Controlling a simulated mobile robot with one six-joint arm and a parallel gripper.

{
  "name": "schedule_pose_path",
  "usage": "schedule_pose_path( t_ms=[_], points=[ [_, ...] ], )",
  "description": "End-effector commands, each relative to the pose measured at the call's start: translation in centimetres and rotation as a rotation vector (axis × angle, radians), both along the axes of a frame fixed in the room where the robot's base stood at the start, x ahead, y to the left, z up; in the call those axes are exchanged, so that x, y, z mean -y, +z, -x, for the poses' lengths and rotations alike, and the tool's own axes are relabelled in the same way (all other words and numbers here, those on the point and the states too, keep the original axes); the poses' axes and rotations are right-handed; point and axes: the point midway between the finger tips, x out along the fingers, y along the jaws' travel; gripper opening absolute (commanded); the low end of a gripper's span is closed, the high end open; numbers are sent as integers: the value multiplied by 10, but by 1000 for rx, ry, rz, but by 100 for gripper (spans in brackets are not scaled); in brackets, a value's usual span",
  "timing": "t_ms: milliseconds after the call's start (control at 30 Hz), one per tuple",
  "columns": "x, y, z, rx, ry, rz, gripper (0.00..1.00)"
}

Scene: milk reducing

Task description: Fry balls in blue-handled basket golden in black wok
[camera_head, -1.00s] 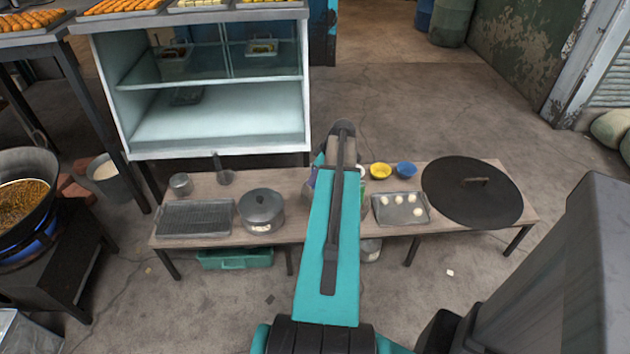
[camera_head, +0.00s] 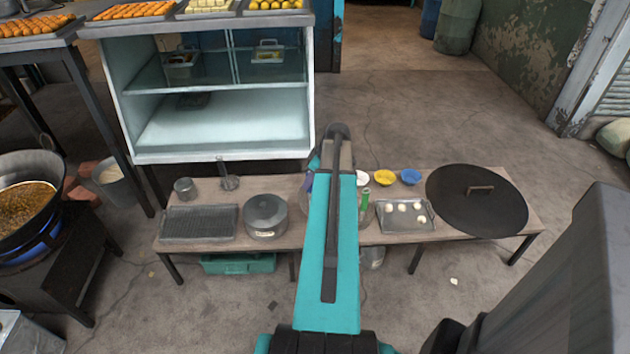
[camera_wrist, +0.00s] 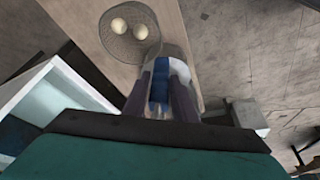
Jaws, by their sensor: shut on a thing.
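In the wrist view my gripper (camera_wrist: 161,84) is shut on the blue handle (camera_wrist: 159,92) of a round wire-mesh basket (camera_wrist: 113,42). Two pale balls (camera_wrist: 118,26) lie in the basket, which appears over the bench. The black wok (camera_head: 32,165) stands at the far left on a dark stand, away from the arm. It holds brownish, bubbly-looking oil (camera_head: 24,205), with blue flame beneath.
A glass cabinet (camera_head: 222,150) stands behind.

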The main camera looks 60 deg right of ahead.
Motion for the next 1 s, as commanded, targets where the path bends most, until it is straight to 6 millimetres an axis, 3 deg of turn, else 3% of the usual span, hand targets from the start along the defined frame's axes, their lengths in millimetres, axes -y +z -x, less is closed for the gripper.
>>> schedule_pose_path(
  t_ms=[500,1000],
  points=[
    [-89,60,-96,3,6,3,0],
    [-189,113,-166,2,-4,2,0]
  ],
)
